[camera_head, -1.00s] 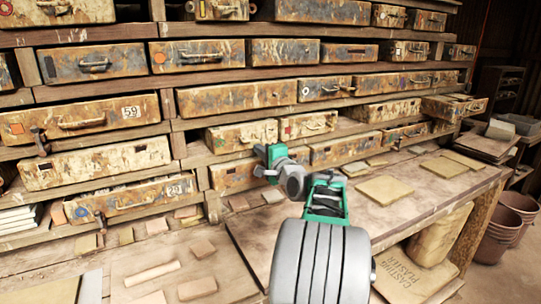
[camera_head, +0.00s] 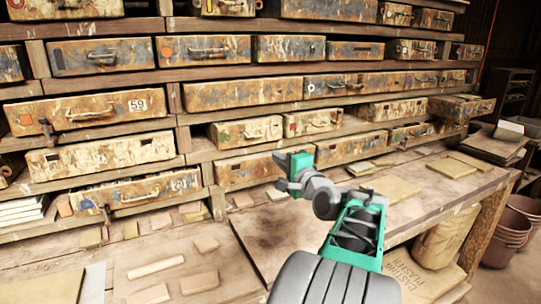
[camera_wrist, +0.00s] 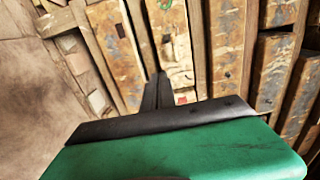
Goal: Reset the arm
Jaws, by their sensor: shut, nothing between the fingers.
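My arm reaches up from the bottom of the head view, with grey links and green segments, in front of the drawer shelves and over the bench. My gripper (camera_head: 282,172) is at its far end, in front of the lower drawers. The wrist view shows my gripper (camera_wrist: 158,90) with its green body and dark fingers together, holding nothing. Drawers show tilted behind the fingers in that view. No object is seen touching the fingers.
Worn drawers (camera_head: 243,95) fill the shelves behind the arm, and some stick out. The wooden bench (camera_head: 285,235) carries several flat tiles (camera_head: 394,188). A plaster sack (camera_head: 440,240) stands below its right side, with brown buckets (camera_head: 515,228) beyond.

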